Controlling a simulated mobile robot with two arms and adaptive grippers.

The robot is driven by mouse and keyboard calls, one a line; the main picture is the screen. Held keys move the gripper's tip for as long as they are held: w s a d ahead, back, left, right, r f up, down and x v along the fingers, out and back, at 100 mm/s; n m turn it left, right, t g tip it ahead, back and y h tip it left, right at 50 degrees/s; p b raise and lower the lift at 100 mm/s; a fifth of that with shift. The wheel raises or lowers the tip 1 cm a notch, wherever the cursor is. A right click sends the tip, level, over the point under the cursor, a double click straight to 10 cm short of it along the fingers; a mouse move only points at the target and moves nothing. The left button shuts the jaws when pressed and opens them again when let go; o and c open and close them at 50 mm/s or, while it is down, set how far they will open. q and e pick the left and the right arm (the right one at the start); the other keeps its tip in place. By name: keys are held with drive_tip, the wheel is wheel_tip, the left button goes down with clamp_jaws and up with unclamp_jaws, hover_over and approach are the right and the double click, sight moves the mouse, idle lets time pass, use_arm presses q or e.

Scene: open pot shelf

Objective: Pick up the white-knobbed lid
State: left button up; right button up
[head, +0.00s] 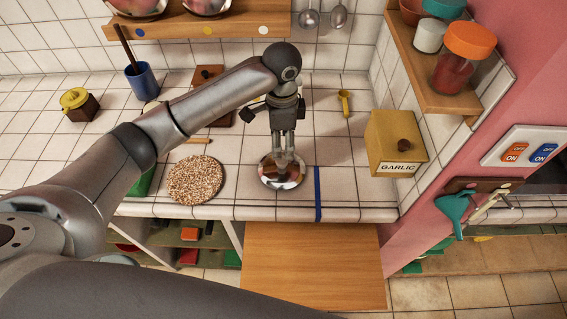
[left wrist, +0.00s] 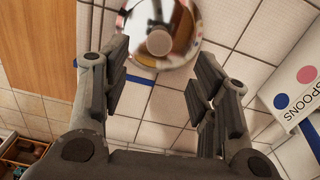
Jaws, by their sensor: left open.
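A shiny round metal lid (head: 284,183) lies on the white tiled counter near its front edge. In the left wrist view the lid (left wrist: 185,22) shows at the top, with a pale round knob (left wrist: 159,41) at its middle. My left gripper (head: 283,155) points down over the lid in the head view and partly hides it, knob included. In the left wrist view the gripper (left wrist: 160,75) is open and empty, with the lid just beyond its fingertips. I cannot tell whether the fingers touch the lid. My right gripper is not in view.
A round speckled mat (head: 195,180) lies left of the lid. A blue strip (head: 318,194) marks the counter to its right. A yellow garlic box (head: 397,145) stands farther right. A yellow spoon (head: 344,103) lies behind. A wooden board (head: 310,265) sits lower in front.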

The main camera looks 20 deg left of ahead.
sight(282, 160)
use_arm(q)
wheel_tip(282, 160, down, 3)
drive_tip(key=shift+s+f, duration=0.1)
wheel_tip(282, 160, down, 4)
drive_tip(key=shift+f+p, duration=0.1)
drive_tip(key=shift+p, duration=1.1)
drive_tip(key=shift+f, duration=0.6)
drive_tip(key=c, duration=1.1)
drive_tip(key=shift+c, duration=0.6)
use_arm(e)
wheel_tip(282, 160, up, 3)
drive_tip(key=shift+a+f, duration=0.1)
use_arm(q)
drive_tip(key=shift+r, duration=0.1)
clamp_jaws()
